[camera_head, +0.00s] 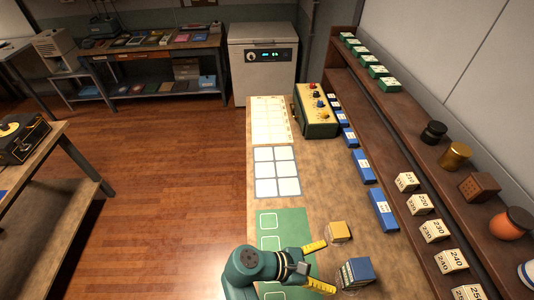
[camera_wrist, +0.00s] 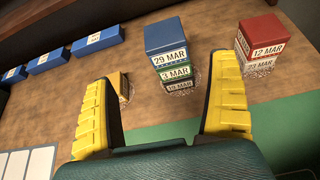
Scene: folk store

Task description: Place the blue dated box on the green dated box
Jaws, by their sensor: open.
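The blue dated box (camera_wrist: 170,38), labelled 29 MAR, is on top of a stack in the wrist view. The green dated box (camera_wrist: 175,73), labelled 3 MAR, is directly under it, and the two look roughly aligned. A box labelled 19 MAR (camera_wrist: 179,86) is at the bottom; its colour is unclear. In the head view the blue box (camera_head: 360,268) tops the stack at the table's near end. My gripper (camera_head: 330,267) is open and empty, its yellow fingers spread either side of the stack's line. In the wrist view my gripper (camera_wrist: 168,92) is short of the stack, apart from it.
A red box (camera_wrist: 262,30) labelled 12 MAR tops another stack at right. A yellow box (camera_head: 338,231) stands beside the left finger. Long blue boxes (camera_head: 382,210) line the table's right side. A shelf (camera_head: 410,130) with numbered blocks and jars borders the right. A green mat (camera_head: 290,222) lies left.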

